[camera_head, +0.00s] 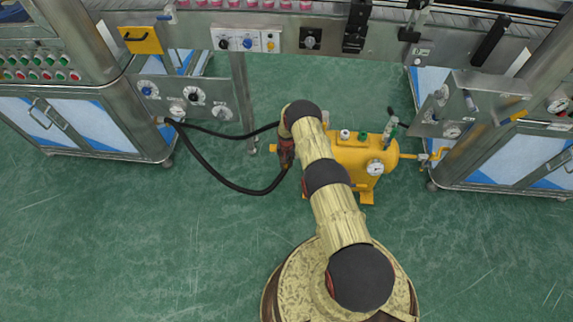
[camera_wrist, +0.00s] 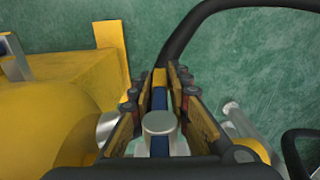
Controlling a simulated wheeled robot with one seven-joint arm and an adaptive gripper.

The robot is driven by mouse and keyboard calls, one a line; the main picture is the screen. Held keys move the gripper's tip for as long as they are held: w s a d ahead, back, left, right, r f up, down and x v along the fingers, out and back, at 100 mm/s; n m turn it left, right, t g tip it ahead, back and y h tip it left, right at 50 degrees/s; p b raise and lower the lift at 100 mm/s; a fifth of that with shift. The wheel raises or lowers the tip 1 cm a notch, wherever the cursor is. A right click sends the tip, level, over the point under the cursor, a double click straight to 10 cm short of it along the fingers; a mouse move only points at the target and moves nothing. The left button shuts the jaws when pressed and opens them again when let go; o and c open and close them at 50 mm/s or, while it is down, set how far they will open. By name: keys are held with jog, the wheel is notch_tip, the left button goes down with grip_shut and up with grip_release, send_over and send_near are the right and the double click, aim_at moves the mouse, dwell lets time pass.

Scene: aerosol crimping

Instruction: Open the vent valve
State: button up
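The yellow tank (camera_head: 352,162) stands on the floor, partly behind my arm in the head view. In the wrist view its rounded end (camera_wrist: 50,122) is at the left. A silver fitting with a round metal knob (camera_wrist: 159,122) and a narrow blue valve handle (camera_wrist: 160,97) sits beside it. My gripper (camera_wrist: 161,82) points down, one finger on each side of the blue handle. The fingers are close together and the handle fills the gap between them. In the head view my gripper (camera_head: 287,153) is at the tank's left end, and the handle is hidden there.
A black hose (camera_head: 225,182) loops from the left cabinet (camera_head: 75,122) to my gripper's area; it also curves close behind the fingers in the wrist view (camera_wrist: 180,35). A pressure gauge (camera_head: 375,168) is on the tank's right. Another cabinet (camera_head: 510,165) stands right. The green floor in front is clear.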

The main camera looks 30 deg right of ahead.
grip_shut()
jog(key=shift+s, duration=0.1)
dwell(0.5)
